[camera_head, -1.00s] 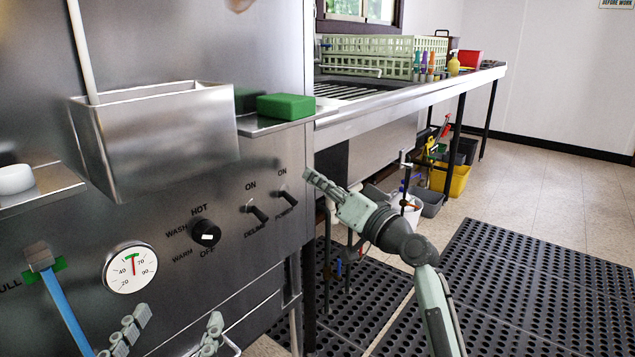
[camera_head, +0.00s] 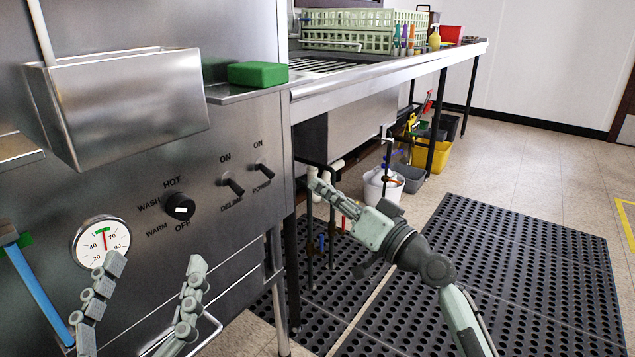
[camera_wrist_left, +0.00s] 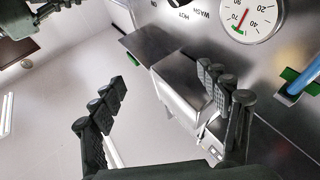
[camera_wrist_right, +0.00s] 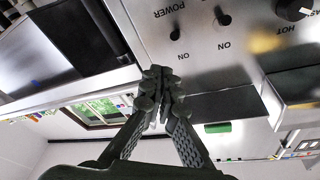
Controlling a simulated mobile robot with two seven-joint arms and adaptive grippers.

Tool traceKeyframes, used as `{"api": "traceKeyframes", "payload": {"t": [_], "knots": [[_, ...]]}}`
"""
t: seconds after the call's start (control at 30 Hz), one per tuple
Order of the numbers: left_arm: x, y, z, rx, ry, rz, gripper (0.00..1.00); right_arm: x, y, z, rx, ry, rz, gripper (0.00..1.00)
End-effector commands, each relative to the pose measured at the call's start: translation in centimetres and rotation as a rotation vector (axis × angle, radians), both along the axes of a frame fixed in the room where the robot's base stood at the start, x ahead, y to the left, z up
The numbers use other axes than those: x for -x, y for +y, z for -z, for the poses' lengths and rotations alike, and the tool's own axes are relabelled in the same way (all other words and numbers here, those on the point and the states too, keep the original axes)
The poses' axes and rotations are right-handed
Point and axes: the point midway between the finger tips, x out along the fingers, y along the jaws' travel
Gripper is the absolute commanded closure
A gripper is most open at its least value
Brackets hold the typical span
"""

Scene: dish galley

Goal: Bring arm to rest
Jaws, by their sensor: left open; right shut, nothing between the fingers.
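My left gripper (camera_head: 150,285) is at the lower left of the head view, in front of the steel machine's panel (camera_head: 225,235). Its two fingers are spread wide, with nothing between them. They also show apart in the left wrist view (camera_wrist_left: 168,95). My right gripper (camera_head: 318,184) is right of the panel's edge, over the floor by the counter's legs. Its arm comes up from the lower right. In the right wrist view its fingertips (camera_wrist_right: 160,78) meet, with nothing held.
The panel carries a dial gauge (camera_head: 101,242), a knob (camera_head: 179,207) and two switches. A steel bin (camera_head: 130,110) and a green block (camera_head: 258,73) are above. Black perforated mats (camera_head: 500,260) cover the floor. A white bucket (camera_head: 382,185) and yellow bin (camera_head: 432,156) stand under the counter.

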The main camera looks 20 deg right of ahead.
Motion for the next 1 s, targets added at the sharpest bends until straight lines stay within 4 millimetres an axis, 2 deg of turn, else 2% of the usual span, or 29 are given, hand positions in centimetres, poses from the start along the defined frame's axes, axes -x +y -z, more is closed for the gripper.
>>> {"api": "traceKeyframes", "payload": {"t": [0.4,0.47,0.53,0.57,0.67,0.7,0.77,0.8,0.87,0.9,1.0], "knots": [[-0.1,0.0,0.0,-0.002,0.003,0.000,0.24,0.0,0.0,0.1,0.002,0.003,0.000,1.00],[-0.4,0.0,0.5,-0.013,0.025,-0.004,0.24,0.1,0.1,0.6,0.017,0.019,-0.001,1.00],[-1.2,0.2,2.1,-0.046,0.089,-0.011,0.24,0.4,0.4,2.2,0.061,0.065,-0.002,1.00],[-1.7,0.3,3.1,-0.066,0.131,-0.018,0.24,0.7,0.6,3.2,0.090,0.095,-0.001,1.00],[-3.4,1.4,8.3,-0.160,0.330,-0.046,0.24,2.4,1.0,8.5,0.231,0.241,-0.005,1.00],[-3.9,2.3,11.1,-0.203,0.431,-0.062,0.24,3.5,1.0,11.1,0.299,0.315,-0.007,1.00],[-4.0,3.9,15.3,-0.267,0.589,-0.089,0.24,5.8,0.6,15.2,0.406,0.436,-0.009,1.00],[-3.7,5.2,18.0,-0.306,0.691,-0.108,0.24,7.5,0.1,17.7,0.474,0.514,-0.010,1.00],[-2.7,7.3,21.8,-0.360,0.843,-0.136,0.24,10.4,-0.8,21.1,0.573,0.630,-0.010,1.00],[-1.8,8.7,24.1,-0.392,0.941,-0.155,0.24,12.4,-1.6,23.1,0.638,0.706,-0.009,1.00],[1.3,12.4,28.8,-0.458,1.174,-0.201,0.24,17.8,-3.9,27.0,0.785,0.880,-0.001,1.00]]}}
